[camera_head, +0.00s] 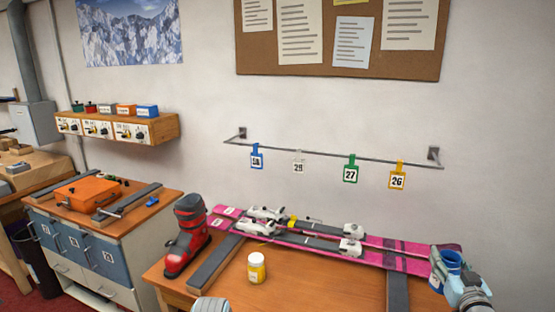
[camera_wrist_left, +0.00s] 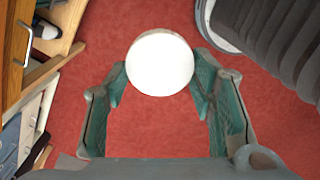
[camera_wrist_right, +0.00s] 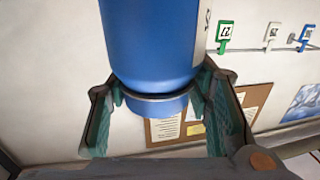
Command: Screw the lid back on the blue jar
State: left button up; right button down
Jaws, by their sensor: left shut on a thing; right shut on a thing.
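The blue jar (camera_head: 440,270) is at the right edge of the head view, upright with its open mouth showing and no lid on it. My right gripper (camera_head: 462,287) is shut on it. In the right wrist view the blue jar (camera_wrist_right: 155,45) fills the space between the fingers (camera_wrist_right: 160,95), its narrower neck beyond a dark ring. My left gripper (camera_wrist_left: 158,80) is shut on a round white lid (camera_wrist_left: 160,62), held above red floor in the left wrist view. In the head view a grey part of my left arm shows at the bottom edge; the lid is hidden there.
A red and grey ski boot (camera_head: 187,235) stands at the bench's left. A wall rod (camera_head: 320,155) carries number tags.

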jog(key=shift+s+d+r, duration=0.6)
jog(key=shift+d+r, duration=0.7)
jog(key=shift+d, duration=1.1)
jog(key=s+a+f+n+y, duration=0.1)
jog(key=s+a+n+y, duration=0.15)
jog(key=s+a, duration=0.45)
jog(key=s+a+f+n+y, duration=0.2)
jog(key=s+a+y, duration=0.2)
jog(key=a, duration=0.7)
jog(key=s+a+r+n+g+y, duration=0.1)
jog(key=s+a+r+y, duration=0.1)
jog(key=s+a, duration=0.55)
jog(key=s+a+r+n+g+y, duration=0.1)
jog(key=s+a+r+n+y, duration=0.15)
jog(key=s+a, duration=0.45)
pick_arm(q)
notch_tip(320, 180, down, 6)
jog(key=b, duration=0.6)
jog(key=shift+r, duration=0.1)
pick_arm(e)
jog(key=shift+y, duration=0.5)
jog(key=f, duration=0.5)
jog(key=shift+s+d+f, duration=0.3)
jog(key=shift+d+f, duration=0.1)
pick_arm(q)
jog(key=shift+r, duration=0.1)
pick_arm(e)
jog(key=shift+r, duration=0.1)
